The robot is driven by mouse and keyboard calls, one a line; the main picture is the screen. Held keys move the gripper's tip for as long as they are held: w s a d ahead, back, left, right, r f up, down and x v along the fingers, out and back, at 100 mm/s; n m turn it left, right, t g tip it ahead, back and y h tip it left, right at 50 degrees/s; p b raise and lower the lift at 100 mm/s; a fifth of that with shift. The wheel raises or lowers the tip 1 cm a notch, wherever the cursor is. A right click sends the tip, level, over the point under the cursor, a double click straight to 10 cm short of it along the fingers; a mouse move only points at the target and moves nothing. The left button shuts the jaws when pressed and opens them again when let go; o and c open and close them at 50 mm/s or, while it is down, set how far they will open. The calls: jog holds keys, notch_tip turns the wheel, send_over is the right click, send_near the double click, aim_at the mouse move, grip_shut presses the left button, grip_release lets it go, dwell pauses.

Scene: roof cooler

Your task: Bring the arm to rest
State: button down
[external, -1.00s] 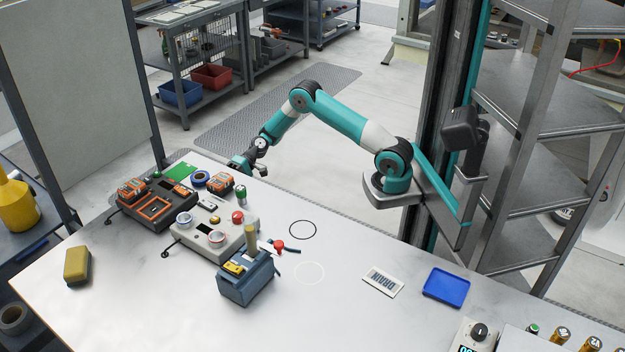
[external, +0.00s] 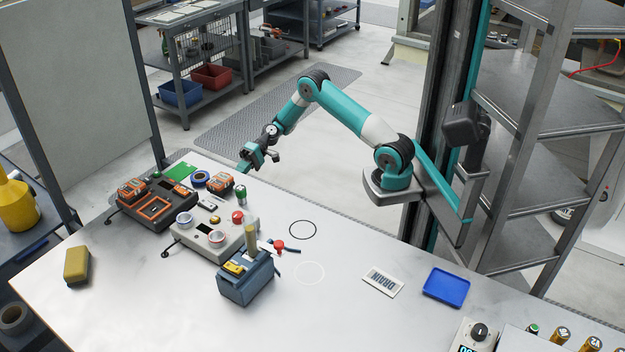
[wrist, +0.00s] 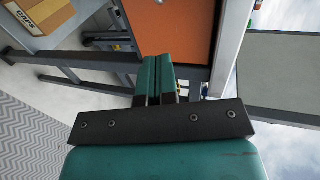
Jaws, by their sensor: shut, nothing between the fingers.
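My gripper (external: 244,166) is at the far edge of the workbench in the external view, raised beside the bench's back left part. The teal arm arches from its mount at the right to the gripper. In the wrist view the two teal fingers of my gripper (wrist: 159,68) lie together, shut and empty. The gripper is close to an orange-and-black battery (external: 220,186) and a small green-topped cylinder (external: 241,195), and appears apart from both.
The workbench (external: 340,325) holds a dark charger (external: 160,220), a grey device (external: 196,236), a blue-grey toolbox (external: 246,284), a blue tray (external: 446,287) and a yellow block (external: 77,265). A tall panel (external: 80,90) stands at the left. Open floor lies behind the bench.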

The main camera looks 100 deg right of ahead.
jog(key=v, duration=0.5)
